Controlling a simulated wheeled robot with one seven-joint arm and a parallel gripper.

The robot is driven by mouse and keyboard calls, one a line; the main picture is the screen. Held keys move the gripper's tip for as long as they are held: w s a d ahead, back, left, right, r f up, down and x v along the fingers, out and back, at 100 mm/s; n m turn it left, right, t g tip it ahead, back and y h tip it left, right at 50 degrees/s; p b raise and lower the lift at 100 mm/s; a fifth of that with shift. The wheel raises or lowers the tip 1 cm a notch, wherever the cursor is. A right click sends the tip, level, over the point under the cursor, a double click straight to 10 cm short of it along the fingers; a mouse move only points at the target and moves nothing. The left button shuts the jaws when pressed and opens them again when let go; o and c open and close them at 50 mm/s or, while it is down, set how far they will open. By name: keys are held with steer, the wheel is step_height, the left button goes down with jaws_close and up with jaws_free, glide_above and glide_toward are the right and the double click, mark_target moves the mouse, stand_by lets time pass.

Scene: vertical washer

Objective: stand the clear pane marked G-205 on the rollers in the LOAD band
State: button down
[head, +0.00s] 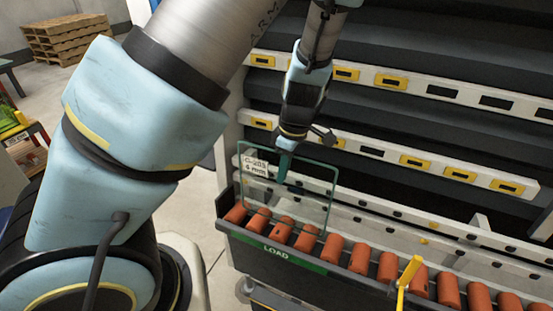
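The clear pane (308,195) has a greenish edge and a white label (255,165) reading G-205, 4 mm. It is upright over the left end of the orange rollers (284,227), above the green LOAD band (277,252). Its lower edge is at the rollers; I cannot tell whether it touches them. My gripper (283,169) comes down from above at the pane's top edge. Its teal fingers overlap the pane and look shut on it; the far finger is hidden.
A row of rollers runs right along the dark trough. A yellow upright piece (407,279) stands at its front. White rails (386,151) with yellow-framed slots cross the washer behind. Wooden pallets (66,37) and a shelf with colored items (20,135) are at the left.

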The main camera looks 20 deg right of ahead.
steer(key=w+d+f+b, duration=0.7)
steer(key=f+b, duration=0.1)
steer(key=f, duration=0.2)
steer(key=shift+w, duration=0.3)
stand_by(1.3)
steer(key=shift+a+f+b, duration=0.1)
steer(key=shift+f+b, duration=0.3)
stand_by(0.8)
steer(key=c, duration=1)
jaws_free()
steer(key=shift+o, duration=0.2)
